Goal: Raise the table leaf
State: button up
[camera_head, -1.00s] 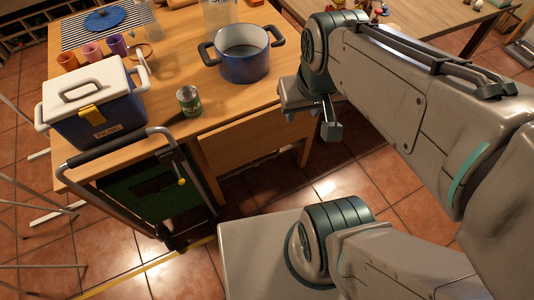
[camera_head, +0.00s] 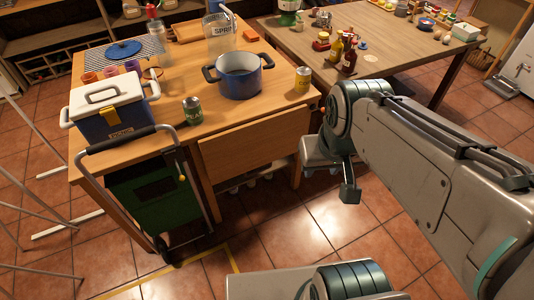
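The wooden table (camera_head: 188,142) stands at the left and centre. Its leaf (camera_head: 252,148) hangs down at the front edge, tilted below the tabletop. My gripper (camera_head: 338,186) is just right of the leaf, below the table's right front corner, and appears apart from it. A dark finger-like part points down; the rest of the gripper is largely hidden by my wrist, so its opening is not clear.
On the tabletop stand a blue pot (camera_head: 239,84), a green can (camera_head: 193,111), a yellow can (camera_head: 302,79) and a cool box (camera_head: 108,113). A green trolley (camera_head: 150,190) stands before the table's left part. Tiled floor is clear in front of the leaf.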

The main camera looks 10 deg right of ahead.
aim_at(230, 154)
jog(key=z, duration=0.45)
jog(key=i, duration=1.05)
jog(key=u, duration=0.6)
